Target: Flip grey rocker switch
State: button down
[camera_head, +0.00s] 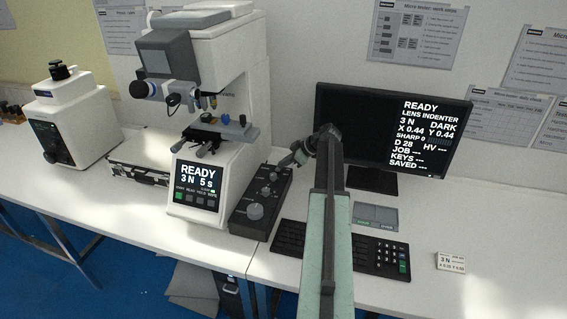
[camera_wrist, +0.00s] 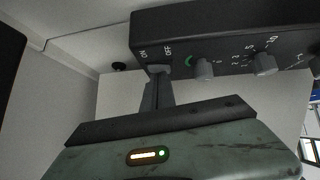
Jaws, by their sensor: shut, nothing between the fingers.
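The grey rocker switch (camera_wrist: 158,69) sits at the left end of the dark control box (camera_wrist: 220,32) in the wrist view, beside the white ON and OFF labels. My gripper (camera_wrist: 157,84) is shut and empty, its narrow tip right at the switch. I cannot tell whether they touch, or which way the switch is tilted. In the head view my gripper (camera_head: 284,163) is at the far end of the control box (camera_head: 258,213), and the switch cannot be made out there.
Knobs (camera_wrist: 204,68) line the box near the switch. The white hardness tester (camera_head: 230,150) stands left of the box, the monitor (camera_head: 385,120) behind right. A keyboard (camera_head: 335,250) lies in front of the monitor.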

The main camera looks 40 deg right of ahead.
aim_at(286, 171)
jog(key=s+d+r+p, duration=0.2)
jog(key=r+p, duration=0.3)
jog(key=s+d+r+p, duration=0.3)
jog(key=r+p, duration=0.3)
jog(key=shift+s, duration=0.15)
jog(key=shift+d+f, duration=0.1)
dwell(0.3)
